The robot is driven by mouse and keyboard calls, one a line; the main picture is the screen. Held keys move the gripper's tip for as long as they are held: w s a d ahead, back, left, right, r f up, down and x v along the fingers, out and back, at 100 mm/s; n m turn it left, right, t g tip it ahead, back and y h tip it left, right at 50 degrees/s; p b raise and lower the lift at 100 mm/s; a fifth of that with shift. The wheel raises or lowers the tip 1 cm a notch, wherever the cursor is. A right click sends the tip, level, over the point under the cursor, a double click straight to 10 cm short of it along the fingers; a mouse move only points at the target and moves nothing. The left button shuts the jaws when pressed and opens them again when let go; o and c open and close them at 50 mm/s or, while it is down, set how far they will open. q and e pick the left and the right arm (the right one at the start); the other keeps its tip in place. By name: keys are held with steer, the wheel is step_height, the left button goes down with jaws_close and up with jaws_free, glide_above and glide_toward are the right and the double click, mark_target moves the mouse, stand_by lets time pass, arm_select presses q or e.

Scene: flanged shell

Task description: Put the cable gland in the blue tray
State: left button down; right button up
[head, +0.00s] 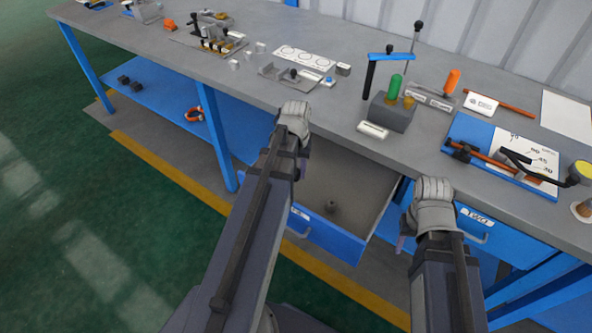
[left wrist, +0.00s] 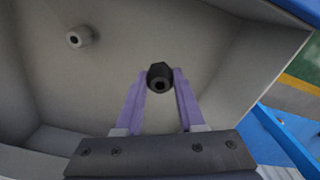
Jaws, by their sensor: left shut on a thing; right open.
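The black cable gland (left wrist: 160,78), with a hexagonal body and a hole in its end, sits between the purple fingertips of my left gripper (left wrist: 159,84) in the left wrist view. The gripper is shut on it, over the grey inside of an open drawer (head: 368,185). I cannot tell how far the gland is from the drawer floor. In the head view my left arm hides the gland. My right gripper (head: 402,243) is open, in front of the bench to the right of the drawer. A flat blue board or tray (head: 465,128) lies on the bench at the right.
A small grey part (left wrist: 80,37) lies in the drawer; a part also shows there in the head view (head: 331,206). The grey bench top (head: 210,65) carries a grey block with coloured handles (head: 390,112) and several small parts. A blue shelf (head: 165,98) is under the bench at left.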

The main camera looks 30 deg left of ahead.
arm_select(q)
steer(key=shift+r+p, duration=1.1)
steer(key=shift+r, duration=0.65)
arm_select(e)
steer(key=shift+r, duration=1.8)
